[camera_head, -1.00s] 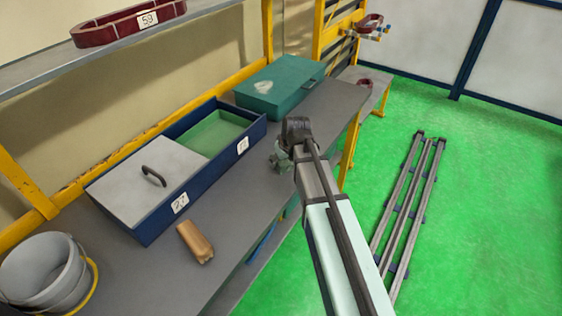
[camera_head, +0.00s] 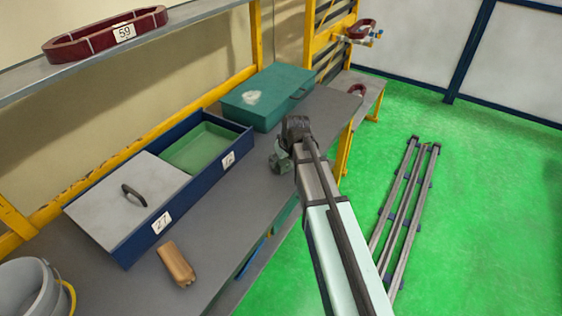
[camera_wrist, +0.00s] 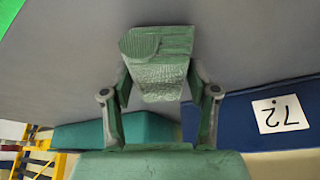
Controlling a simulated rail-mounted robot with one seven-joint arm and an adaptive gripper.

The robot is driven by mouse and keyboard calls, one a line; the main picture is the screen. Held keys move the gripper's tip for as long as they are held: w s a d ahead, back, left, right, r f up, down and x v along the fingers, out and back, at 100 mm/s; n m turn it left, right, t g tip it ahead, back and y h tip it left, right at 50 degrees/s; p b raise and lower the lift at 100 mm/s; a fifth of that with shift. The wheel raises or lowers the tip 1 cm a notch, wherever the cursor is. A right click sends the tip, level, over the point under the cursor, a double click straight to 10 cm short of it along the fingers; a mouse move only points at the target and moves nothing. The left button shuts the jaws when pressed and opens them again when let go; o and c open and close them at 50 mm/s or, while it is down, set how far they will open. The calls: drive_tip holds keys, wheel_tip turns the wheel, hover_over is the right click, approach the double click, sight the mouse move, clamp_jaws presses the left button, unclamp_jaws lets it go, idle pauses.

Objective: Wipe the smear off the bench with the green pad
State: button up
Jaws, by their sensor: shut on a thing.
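The green pad (camera_wrist: 160,45) is a textured block held between the two fingers of my gripper (camera_wrist: 160,82) in the wrist view. The gripper is shut on it. In the camera_head view my gripper (camera_head: 281,158) is over the grey bench (camera_head: 210,208), just right of the blue tray, and the pad is mostly hidden there. In the wrist view the grey bench surface (camera_wrist: 240,45) fills the background behind the pad; whether the pad touches it I cannot tell. A whitish patch (camera_head: 252,97) shows on the teal box lid. I see no clear smear on the bench.
The blue tray (camera_head: 130,250) has a grey lid with a handle and a green-floored open compartment. The teal box (camera_head: 290,78) stands beyond it. A tan block (camera_head: 176,264) and a grey bucket (camera_head: 25,290) are nearer. Metal rails (camera_head: 405,205) lie on the green floor.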

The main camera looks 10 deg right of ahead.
drive_tip(key=r, duration=0.1)
drive_tip(key=r+p, duration=0.1)
drive_tip(key=r, duration=0.1)
drive_tip(key=shift+s+a, duration=0.2)
drive_tip(key=shift+r+p, duration=1.25)
drive_tip(key=shift+r, duration=1)
